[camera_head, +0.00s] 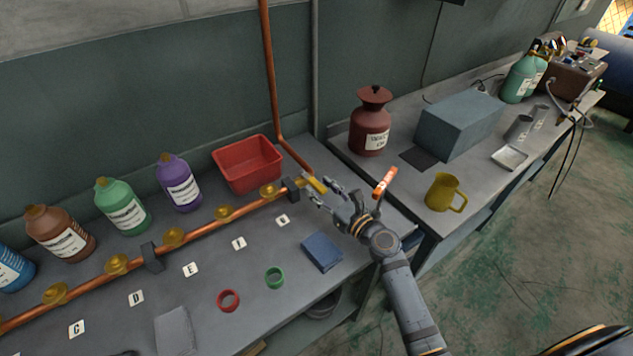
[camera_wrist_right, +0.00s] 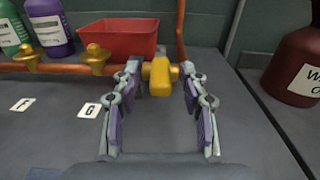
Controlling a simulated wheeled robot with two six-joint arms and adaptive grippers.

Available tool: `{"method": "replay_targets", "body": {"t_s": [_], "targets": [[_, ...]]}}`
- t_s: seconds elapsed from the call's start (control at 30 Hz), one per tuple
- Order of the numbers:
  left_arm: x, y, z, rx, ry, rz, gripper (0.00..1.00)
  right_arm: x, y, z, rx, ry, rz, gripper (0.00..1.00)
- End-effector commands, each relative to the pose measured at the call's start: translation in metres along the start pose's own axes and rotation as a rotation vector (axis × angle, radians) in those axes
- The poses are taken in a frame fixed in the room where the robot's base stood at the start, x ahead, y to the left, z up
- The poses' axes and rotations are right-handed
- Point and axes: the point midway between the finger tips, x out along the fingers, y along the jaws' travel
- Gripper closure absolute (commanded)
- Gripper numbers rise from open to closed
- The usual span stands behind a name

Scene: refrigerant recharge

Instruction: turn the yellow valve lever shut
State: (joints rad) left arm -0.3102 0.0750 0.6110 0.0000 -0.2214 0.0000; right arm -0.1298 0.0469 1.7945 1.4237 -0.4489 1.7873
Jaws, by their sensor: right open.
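The yellow valve lever (camera_head: 314,184) sits at the right end of the copper pipe, just past a dark pipe clamp. In the right wrist view the yellow lever (camera_wrist_right: 161,76) shows between and beyond my open fingertips, with a small yellow knob just behind it. My right gripper (camera_head: 328,197) is open and empty, its fingers reaching toward the lever from the right; it also shows in the right wrist view (camera_wrist_right: 160,95). I cannot tell whether a finger touches the lever. My left gripper is not in view.
The copper pipe (camera_head: 205,224) with several brass fittings runs along the bench. A red bin (camera_head: 248,165) stands behind it. A blue block (camera_head: 322,252), a green ring (camera_head: 275,278) and a red ring (camera_head: 228,300) lie in front. A yellow mug (camera_head: 443,193) stands on the right table.

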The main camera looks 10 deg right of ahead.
Motion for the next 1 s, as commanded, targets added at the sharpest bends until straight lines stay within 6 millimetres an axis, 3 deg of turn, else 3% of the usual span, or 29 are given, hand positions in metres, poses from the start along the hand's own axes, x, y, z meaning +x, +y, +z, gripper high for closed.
{"method": "replay_targets", "body": {"t_s": [0.2,0.47,0.8,1.0], "targets": [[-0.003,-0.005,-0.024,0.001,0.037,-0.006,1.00,0.022,0.000,0.000,0.000,0.000,-0.001,0.57],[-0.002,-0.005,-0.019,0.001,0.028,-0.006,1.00,0.024,0.000,-0.001,-0.001,0.001,-0.001,0.57],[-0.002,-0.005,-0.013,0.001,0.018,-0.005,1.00,0.023,-0.001,-0.001,-0.001,0.001,-0.001,1.00],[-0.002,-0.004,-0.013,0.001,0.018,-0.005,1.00,0.023,-0.001,-0.001,-0.001,0.001,-0.001,1.00]]}}
